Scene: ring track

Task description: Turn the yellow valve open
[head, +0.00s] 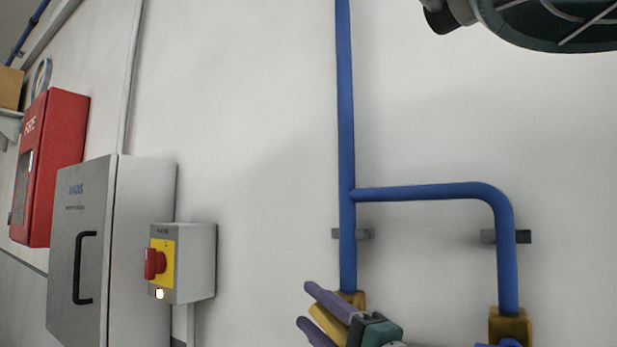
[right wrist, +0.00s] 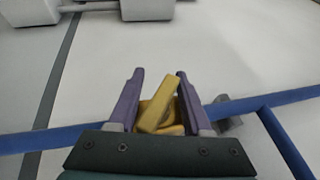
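The yellow valve (head: 352,298) sits on the blue vertical pipe (head: 347,150) at the bottom of the head view. Its yellow handle (right wrist: 158,105) shows in the right wrist view, slanted between the fingers of my right gripper (right wrist: 158,76). The purple fingers stand apart on either side of the handle, with gaps visible; I cannot tell whether either one touches it. In the head view my right gripper (head: 307,306) points left, and its fingers and teal body hide part of the valve. My left gripper is not in view.
A second yellow fitting (head: 510,326) is on the blue branch pipe (head: 430,193) to the right. A grey box with a red knob (head: 155,263), a grey cabinet (head: 85,260) and a red fire box (head: 50,165) are on the left. The wall between is bare.

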